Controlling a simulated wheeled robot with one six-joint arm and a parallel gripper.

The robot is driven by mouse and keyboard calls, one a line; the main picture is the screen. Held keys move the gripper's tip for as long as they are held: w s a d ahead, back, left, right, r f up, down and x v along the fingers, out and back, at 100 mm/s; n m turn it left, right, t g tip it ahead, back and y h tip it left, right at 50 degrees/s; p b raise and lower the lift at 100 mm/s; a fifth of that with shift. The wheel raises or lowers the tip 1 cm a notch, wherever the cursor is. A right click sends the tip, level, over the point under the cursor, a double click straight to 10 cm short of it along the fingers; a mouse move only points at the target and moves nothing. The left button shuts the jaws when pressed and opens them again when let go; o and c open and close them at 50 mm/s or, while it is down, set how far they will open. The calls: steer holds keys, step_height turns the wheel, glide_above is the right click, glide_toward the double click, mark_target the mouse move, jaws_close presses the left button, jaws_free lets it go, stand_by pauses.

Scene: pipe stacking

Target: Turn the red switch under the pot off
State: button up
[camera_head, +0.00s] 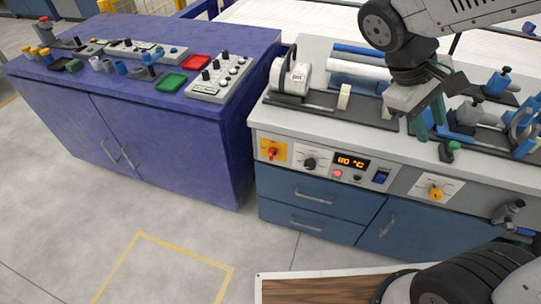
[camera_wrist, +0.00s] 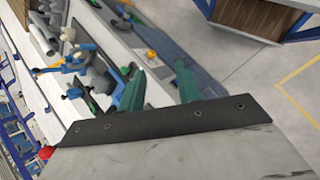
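The red switch (camera_head: 272,152) sits on a yellow plate at the left end of the workbench's front panel. Above it on the bench top is a white pot-like unit (camera_head: 291,77) with dark lettering. My gripper (camera_head: 428,120) hangs over the bench's right half, well to the right of the switch and higher. Its two green fingers stand apart with nothing between them. The wrist view shows the same open fingers (camera_wrist: 160,86) over the bench edge. I cannot make out the red switch in the wrist view.
The front panel also holds a black knob (camera_head: 310,163), an orange display (camera_head: 353,162), a blue rocker (camera_head: 381,177) and a yellow knob (camera_head: 436,193). Pipes and clamps (camera_head: 490,115) crowd the bench top. A purple cabinet (camera_head: 160,130) stands left.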

steer(key=w+a+f+n+t+h, duration=0.4)
steer(key=w+a+f+n, duration=0.25)
steer(key=w, duration=0.25)
steer(key=w+a+f+n+t+h, duration=0.4)
steer(key=w+a+f+n, duration=0.25)
steer(key=w+f, duration=0.2)
steer(key=n+t+y, duration=0.9)
steer(key=n+t, duration=0.2)
steer(key=n, duration=0.3)
glide_toward(271, 155)
steer(key=x, duration=0.9)
steer(key=shift+w, duration=0.1)
steer(key=shift+c, duration=0.3)
steer(key=c, duration=0.5)
